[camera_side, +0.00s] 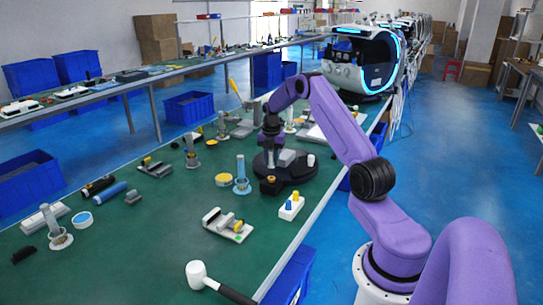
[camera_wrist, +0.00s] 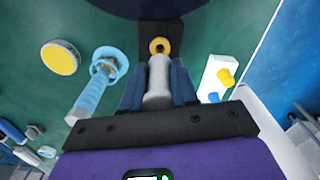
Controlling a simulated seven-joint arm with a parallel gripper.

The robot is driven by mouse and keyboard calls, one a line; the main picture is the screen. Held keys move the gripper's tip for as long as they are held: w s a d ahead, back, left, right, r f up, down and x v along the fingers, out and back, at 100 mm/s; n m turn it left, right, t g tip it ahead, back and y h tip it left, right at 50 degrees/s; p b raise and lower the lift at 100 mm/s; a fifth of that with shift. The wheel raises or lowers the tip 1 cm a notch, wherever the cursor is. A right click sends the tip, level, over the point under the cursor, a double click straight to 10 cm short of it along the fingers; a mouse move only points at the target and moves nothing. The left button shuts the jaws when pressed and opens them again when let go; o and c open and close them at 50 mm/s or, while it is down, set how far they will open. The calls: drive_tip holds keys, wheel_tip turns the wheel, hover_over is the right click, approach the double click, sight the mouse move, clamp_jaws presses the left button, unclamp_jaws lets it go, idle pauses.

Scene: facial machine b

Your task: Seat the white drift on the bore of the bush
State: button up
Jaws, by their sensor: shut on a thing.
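My gripper (camera_wrist: 156,88) has its two blue fingers shut on the white drift (camera_wrist: 159,72), a pale cylinder, in the wrist view. The drift's far end points at the bush (camera_wrist: 159,46), a gold ring with a dark bore in a dark block (camera_wrist: 147,32). The drift overlaps the bush's near edge in this view; I cannot tell whether they touch. In the side view, the block with the bush (camera_side: 271,179) stands at the near edge of a black round base (camera_side: 297,177). My gripper (camera_side: 270,158) is just behind and above it there, and the drift cannot be made out.
A blue-grey post on a flanged foot (camera_side: 241,178) and a yellow-topped disc (camera_side: 223,179) stand left of the block. A white holder with yellow and blue pegs (camera_side: 291,207) is at the near right. A grey fixture (camera_side: 228,225) and a mallet (camera_side: 197,275) lie nearer.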

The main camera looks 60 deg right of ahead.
sight(271, 168)
drive_tip(key=shift+f, duration=2.15)
drive_tip(key=shift+f, duration=0.3)
drive_tip(key=o, duration=1)
drive_tip(key=shift+r, duration=0.1)
